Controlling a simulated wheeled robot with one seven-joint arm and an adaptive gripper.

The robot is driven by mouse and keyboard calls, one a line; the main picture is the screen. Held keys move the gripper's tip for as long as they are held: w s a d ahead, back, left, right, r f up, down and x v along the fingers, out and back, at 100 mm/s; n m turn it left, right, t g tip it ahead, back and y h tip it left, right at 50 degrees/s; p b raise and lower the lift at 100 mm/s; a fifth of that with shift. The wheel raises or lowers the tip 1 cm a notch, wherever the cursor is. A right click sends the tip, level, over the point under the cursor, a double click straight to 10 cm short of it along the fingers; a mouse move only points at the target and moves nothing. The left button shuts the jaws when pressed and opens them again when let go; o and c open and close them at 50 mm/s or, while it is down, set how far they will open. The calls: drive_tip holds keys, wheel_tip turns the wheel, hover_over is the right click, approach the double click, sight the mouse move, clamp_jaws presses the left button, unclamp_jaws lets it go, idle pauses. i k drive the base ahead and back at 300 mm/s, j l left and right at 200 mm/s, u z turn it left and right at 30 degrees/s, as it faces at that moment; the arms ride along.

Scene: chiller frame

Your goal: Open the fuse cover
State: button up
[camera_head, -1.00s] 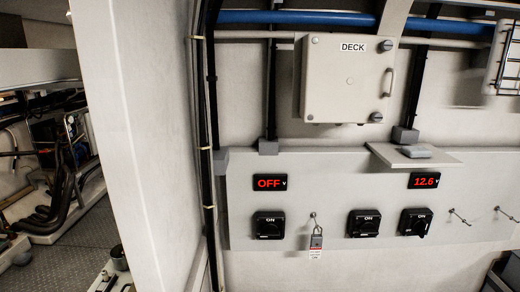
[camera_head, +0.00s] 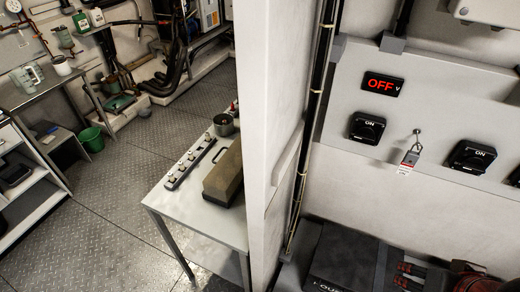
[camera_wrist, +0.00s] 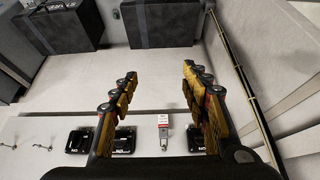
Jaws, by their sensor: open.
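No part marked as a fuse cover can be made out now. The pale wall box (camera_head: 490,10) shows only its lower edge at the top right of the head view. Its front and latches are out of frame there. My gripper (camera_wrist: 159,72) shows in the wrist view with its two fingers spread apart and nothing between them. Beyond it the switch panel (camera_wrist: 50,125) appears upside down. A tagged padlock (camera_wrist: 163,130) shows between and below the fingertips. The gripper is not visible in the head view.
The panel has black switches (camera_head: 367,128), a red OFF display (camera_head: 383,85) and the padlock (camera_head: 410,157). A dark box (camera_head: 350,258) sits below it. A white partition (camera_head: 265,110) separates a metal table (camera_head: 165,205) on the left. Open floor (camera_head: 110,190) lies beyond.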

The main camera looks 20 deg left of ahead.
sight(207, 183)
drive_tip(key=j, duration=3.25)
drive_tip(key=i+l, duration=0.15)
drive_tip(key=i, duration=0.35)
